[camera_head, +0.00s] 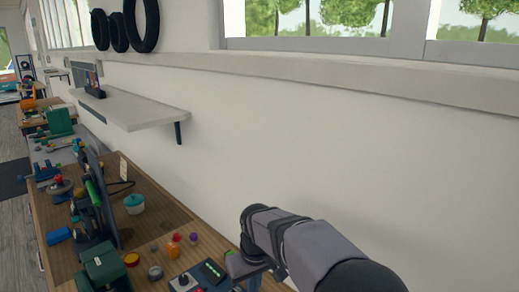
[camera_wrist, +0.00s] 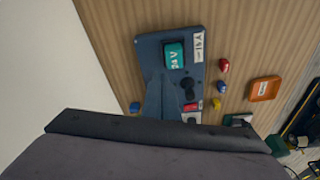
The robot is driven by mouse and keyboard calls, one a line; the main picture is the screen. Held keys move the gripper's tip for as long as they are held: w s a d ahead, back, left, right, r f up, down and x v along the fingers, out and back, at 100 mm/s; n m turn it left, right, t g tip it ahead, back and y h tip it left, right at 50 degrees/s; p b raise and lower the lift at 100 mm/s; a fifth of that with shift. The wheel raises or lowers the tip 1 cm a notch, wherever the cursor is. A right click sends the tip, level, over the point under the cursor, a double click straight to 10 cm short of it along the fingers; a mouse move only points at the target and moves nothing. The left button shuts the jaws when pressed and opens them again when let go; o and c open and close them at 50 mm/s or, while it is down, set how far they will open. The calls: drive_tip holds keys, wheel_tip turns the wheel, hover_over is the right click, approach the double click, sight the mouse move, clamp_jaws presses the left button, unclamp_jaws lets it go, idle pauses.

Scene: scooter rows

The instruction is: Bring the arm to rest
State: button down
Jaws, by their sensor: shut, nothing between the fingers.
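My arm (camera_head: 310,250) reaches in from the lower right in the head view, close to the wall and over the near right edge of the wooden bench (camera_head: 155,208). Its lower end runs out of the bottom of that picture. In the wrist view my gripper (camera_wrist: 166,80) points down over the bench, shut and empty. Behind it lies a blue-grey control box (camera_wrist: 203,42) with a green 24 V label and a black knob. The gripper hides part of the box, and I cannot tell whether it touches it.
Small coloured knobs, an orange tray (camera_wrist: 265,88) and a teal-lidded pot (camera_head: 134,203) are on the bench. A green-handled tool stand (camera_head: 97,200) rises at its left. A shelf (camera_head: 135,108) juts from the wall. The air in front of the wall is clear.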

drive_tip(key=s+d+f+m+g, duration=0.1)
drive_tip(key=s+d+f+m, duration=0.1)
drive_tip(key=s+d, duration=0.6)
drive_tip(key=s+d+f+m, duration=0.3)
drive_tip(key=s+d+f, duration=0.2)
drive_tip(key=s+d, duration=0.4)
drive_tip(key=s, duration=0.5)
drive_tip(key=shift+s+m+g+h, duration=0.3)
drive_tip(key=shift+g, duration=0.1)
